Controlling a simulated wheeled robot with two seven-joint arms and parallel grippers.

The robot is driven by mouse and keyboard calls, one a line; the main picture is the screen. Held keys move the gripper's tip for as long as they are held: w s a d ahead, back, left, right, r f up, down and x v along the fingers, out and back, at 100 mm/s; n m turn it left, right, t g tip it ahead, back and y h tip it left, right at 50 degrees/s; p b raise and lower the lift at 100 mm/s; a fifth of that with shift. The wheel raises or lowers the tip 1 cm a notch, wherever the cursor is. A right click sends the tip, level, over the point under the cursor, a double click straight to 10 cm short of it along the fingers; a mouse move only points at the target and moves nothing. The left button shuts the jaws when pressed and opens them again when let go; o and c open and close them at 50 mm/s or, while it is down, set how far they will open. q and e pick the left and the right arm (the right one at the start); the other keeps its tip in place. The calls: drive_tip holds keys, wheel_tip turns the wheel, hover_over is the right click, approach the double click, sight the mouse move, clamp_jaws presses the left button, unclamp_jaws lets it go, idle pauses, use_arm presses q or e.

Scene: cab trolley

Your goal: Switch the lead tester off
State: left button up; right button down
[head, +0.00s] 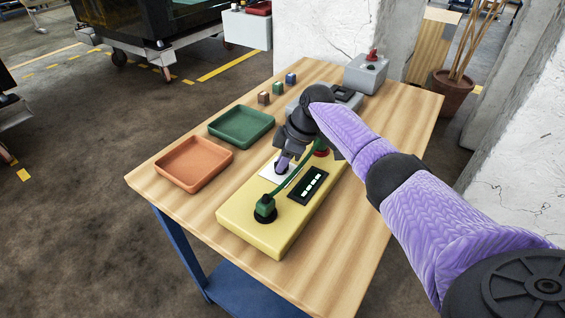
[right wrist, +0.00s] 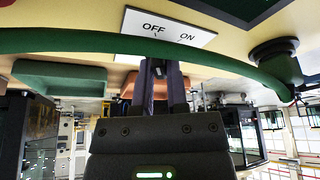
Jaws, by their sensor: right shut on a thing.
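The lead tester (head: 233,213) is a yellow box lying on the wooden table. Its white switch plate (head: 268,170) reads OFF and ON in the right wrist view (right wrist: 187,27). A green lead arches over the tester from a green plug (head: 265,206) in a black socket to a red part (head: 321,152). A black panel (head: 308,186) shows several pale bars. My right gripper (head: 281,169) points down at the switch plate. Its fingers (right wrist: 159,70) are close together, shut on the switch lever, which they mostly hide. The lever's exact position cannot be told. My left gripper is not in view.
An orange tray (head: 160,177) and a green tray (head: 211,132) lie left of the tester. Several small blocks (head: 264,97) stand behind them. A grey box with a red top part (head: 366,76) is at the table's far end. The front right tabletop is clear.

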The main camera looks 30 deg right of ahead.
idle(0.4)
drive_tip(key=c, duration=0.6)
unclamp_jaws()
drive_tip(key=shift+c, duration=0.2)
drive_tip(key=p+v, duration=0.3)
drive_tip(key=v, duration=0.7)
